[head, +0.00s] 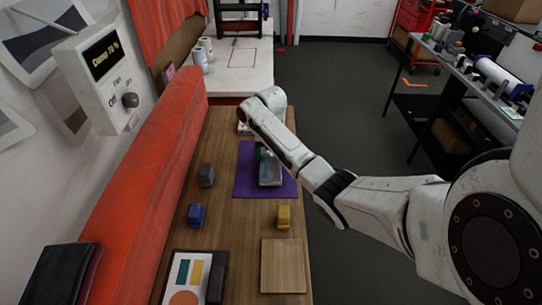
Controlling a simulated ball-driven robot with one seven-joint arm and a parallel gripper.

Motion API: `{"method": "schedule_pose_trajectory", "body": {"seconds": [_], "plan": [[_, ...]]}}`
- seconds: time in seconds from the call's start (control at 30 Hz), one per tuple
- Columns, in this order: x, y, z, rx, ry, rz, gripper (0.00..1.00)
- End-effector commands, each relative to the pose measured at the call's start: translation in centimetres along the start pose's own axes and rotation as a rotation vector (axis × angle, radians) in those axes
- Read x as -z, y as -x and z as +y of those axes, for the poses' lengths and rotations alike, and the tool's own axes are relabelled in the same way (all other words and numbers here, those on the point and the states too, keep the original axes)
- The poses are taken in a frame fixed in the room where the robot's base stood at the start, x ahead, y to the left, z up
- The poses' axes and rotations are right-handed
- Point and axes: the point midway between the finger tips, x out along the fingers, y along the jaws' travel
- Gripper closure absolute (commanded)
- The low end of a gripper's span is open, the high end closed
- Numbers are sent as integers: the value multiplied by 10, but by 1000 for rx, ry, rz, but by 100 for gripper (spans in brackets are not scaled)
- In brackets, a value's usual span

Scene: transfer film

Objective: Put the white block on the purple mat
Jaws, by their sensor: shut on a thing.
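The purple mat (246,180) lies on the wooden table, partly covered by my arm. My gripper (270,175) is a grey shape low over the right half of the mat, below my forearm. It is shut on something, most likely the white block. The block is hidden or too small to make out, and no other white block shows clearly. I cannot tell whether what it holds touches the mat.
A grey block (207,175) and a blue block (196,215) stand left of the mat. A yellow block (284,217) stands in front, near a wooden board (283,266). An orange padded barrier (150,190) runs along the table's left side.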

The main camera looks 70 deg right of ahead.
Motion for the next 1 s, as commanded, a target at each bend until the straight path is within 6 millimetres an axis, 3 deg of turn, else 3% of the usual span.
{"method": "schedule_pose_trajectory", "body": {"seconds": [0.17, 0.5, 0.53, 0.8, 1.0], "plan": [[-1, -14, -1, 0, -2, -2, 60], [-1, -18, -1, 0, -1, -2, 60], [-1, -18, -1, 0, -1, -2, 25], [-1, -17, -1, 0, -1, -2, 1], [-1, -17, -1, 0, -1, -2, 1]]}}
